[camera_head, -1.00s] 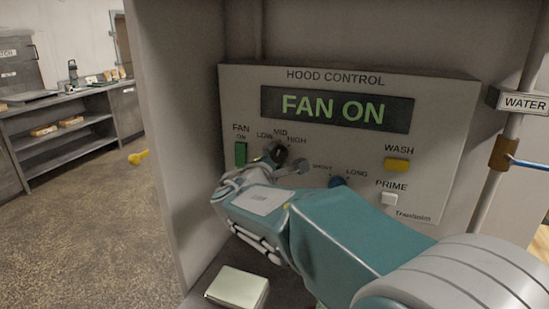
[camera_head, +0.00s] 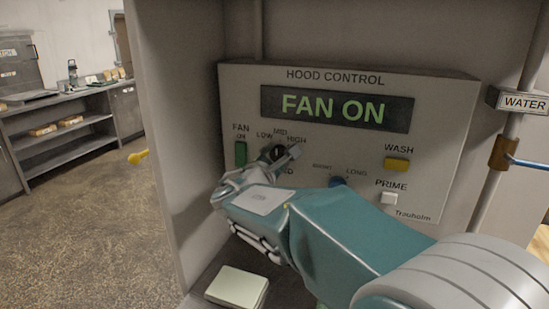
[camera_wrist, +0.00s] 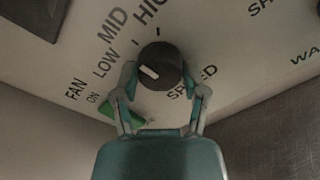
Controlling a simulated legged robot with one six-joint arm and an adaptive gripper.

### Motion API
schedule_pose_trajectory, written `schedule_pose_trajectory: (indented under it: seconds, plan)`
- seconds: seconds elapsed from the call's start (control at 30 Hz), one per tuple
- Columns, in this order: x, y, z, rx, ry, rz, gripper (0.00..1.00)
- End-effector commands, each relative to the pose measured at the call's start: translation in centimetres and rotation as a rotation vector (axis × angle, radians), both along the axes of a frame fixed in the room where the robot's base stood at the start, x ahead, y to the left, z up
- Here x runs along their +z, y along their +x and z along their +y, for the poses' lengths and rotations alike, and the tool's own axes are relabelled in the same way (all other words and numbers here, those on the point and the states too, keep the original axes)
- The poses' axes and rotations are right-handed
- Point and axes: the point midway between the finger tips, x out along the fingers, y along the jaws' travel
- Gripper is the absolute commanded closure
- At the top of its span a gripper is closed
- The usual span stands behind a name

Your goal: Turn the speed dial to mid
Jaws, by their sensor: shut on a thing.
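The black speed dial (camera_head: 279,151) is on the hood control panel (camera_head: 440,150), below the LOW, MID and HIGH labels. In the wrist view the dial (camera_wrist: 160,66) has a white pointer mark on its left part, directed toward the LOW side. My gripper (camera_head: 280,155) is at the dial with a finger on either side, shut on it. In the wrist view my gripper (camera_wrist: 166,82) has its left finger against the dial's edge; the right finger's contact is hard to make out. The display (camera_head: 336,108) reads FAN ON.
A green fan switch (camera_head: 240,153) is left of the dial. A pale box (camera_head: 237,287) lies below my arm. A side wall stands close on the left.

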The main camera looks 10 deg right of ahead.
Motion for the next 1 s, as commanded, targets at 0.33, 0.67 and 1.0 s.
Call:
schedule_pose_trajectory:
  seconds: [0.33, 0.67, 1.0]
  plan:
    - [0.0, 0.0, 0.0, -0.001, 0.000, 0.000, 0.08]
    - [0.0, -0.4, 0.5, 0.001, 0.000, -0.002, 0.08]
    - [0.0, -5.6, 4.1, 0.005, -0.001, -0.002, 0.08]
